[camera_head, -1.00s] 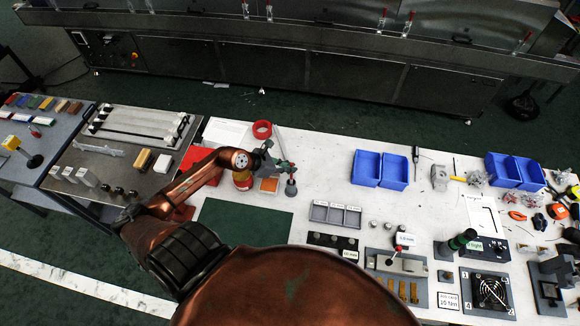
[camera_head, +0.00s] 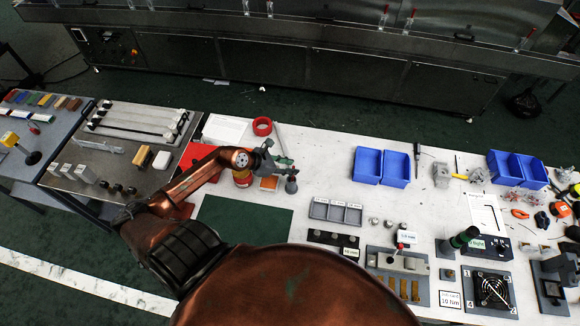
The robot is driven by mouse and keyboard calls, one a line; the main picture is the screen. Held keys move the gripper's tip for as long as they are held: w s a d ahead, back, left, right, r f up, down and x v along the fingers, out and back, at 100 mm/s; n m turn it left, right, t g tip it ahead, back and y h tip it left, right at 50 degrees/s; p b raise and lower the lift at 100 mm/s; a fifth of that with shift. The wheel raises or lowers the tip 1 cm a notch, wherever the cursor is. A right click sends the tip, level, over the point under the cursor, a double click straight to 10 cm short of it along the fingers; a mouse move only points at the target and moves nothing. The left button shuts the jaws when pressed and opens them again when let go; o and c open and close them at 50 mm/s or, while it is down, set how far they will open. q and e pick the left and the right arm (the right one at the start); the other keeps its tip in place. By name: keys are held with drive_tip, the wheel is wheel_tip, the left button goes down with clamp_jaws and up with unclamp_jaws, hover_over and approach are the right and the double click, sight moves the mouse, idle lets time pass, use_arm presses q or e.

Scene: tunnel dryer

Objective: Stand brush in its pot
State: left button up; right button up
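My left gripper (camera_head: 275,160) is over the bench's left part, near a red-and-yellow pot (camera_head: 243,179) to its left. Its fingers are small and dark here, and I cannot tell whether they are open or shut. A thin pale stick (camera_head: 280,138), perhaps the brush handle, slants beside the fingers. I cannot tell if it is held, and its lower end is hidden by the gripper. A small grey post-like thing (camera_head: 291,186) stands just right of and below the fingers. The pot is partly covered by my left arm. My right gripper is not in view.
An orange square (camera_head: 269,183) lies under the gripper. A red tape roll (camera_head: 262,127) is behind it. A dark green mat (camera_head: 245,219) is in front. A grey compartment tray (camera_head: 335,213) and blue bins (camera_head: 368,166) are to the right. White bench between them is clear.

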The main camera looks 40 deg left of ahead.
use_arm(q)
drive_tip(key=v, duration=1.2)
idle(0.8)
